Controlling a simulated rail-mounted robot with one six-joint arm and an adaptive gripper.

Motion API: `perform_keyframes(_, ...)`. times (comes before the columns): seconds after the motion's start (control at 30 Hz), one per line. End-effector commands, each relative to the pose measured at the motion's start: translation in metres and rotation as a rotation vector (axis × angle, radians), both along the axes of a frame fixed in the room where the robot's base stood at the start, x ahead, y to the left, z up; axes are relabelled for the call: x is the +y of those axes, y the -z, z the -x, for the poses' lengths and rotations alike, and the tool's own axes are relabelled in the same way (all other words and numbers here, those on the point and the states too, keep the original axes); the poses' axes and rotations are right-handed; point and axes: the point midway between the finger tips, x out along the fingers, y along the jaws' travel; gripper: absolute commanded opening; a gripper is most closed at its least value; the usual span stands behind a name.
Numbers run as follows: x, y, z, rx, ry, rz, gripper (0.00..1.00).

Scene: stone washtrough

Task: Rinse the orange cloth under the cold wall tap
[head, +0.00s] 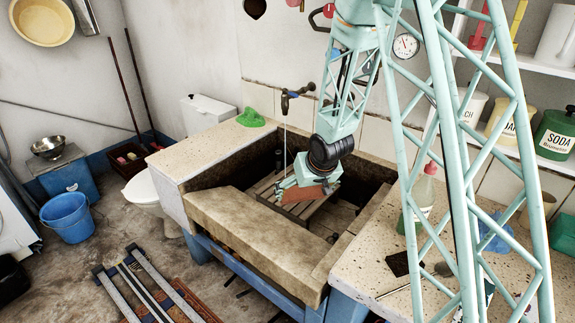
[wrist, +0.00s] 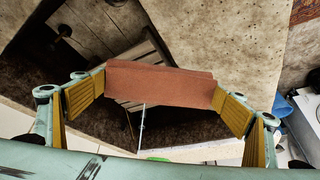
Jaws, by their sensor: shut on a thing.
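The orange cloth (head: 304,193), a folded reddish-brown piece, is held over the stone trough (head: 250,220). My gripper (head: 296,187) is shut on it. In the wrist view, the cloth (wrist: 165,84) spans between the yellow finger pads of my gripper (wrist: 160,92), gripped at both ends. I cannot tell whether the stream touches the cloth.
A slatted wooden rack (head: 312,213) lies in the trough. A green item (head: 251,118) sits on the back left ledge. A spray bottle (head: 418,200) stands on the right counter. A toilet (head: 150,190) and blue bucket (head: 68,216) are left. The trough's thick front wall borders the basin.

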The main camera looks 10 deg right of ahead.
Motion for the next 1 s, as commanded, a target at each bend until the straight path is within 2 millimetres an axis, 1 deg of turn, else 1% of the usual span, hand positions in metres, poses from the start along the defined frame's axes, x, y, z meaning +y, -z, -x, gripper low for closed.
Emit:
perform_keyframes(0.17,0.002,0.001,-0.036,-0.051,-0.095,0.043,0.78)
perform_keyframes(0.4,0.006,0.003,-0.095,-0.162,-0.271,0.112,0.78)
perform_keyframes(0.6,0.01,0.005,-0.139,-0.263,-0.412,0.155,0.78)
perform_keyframes(0.8,0.014,0.008,-0.172,-0.354,-0.526,0.183,0.78)
perform_keyframes(1.0,0.018,0.009,-0.191,-0.412,-0.592,0.194,0.78)
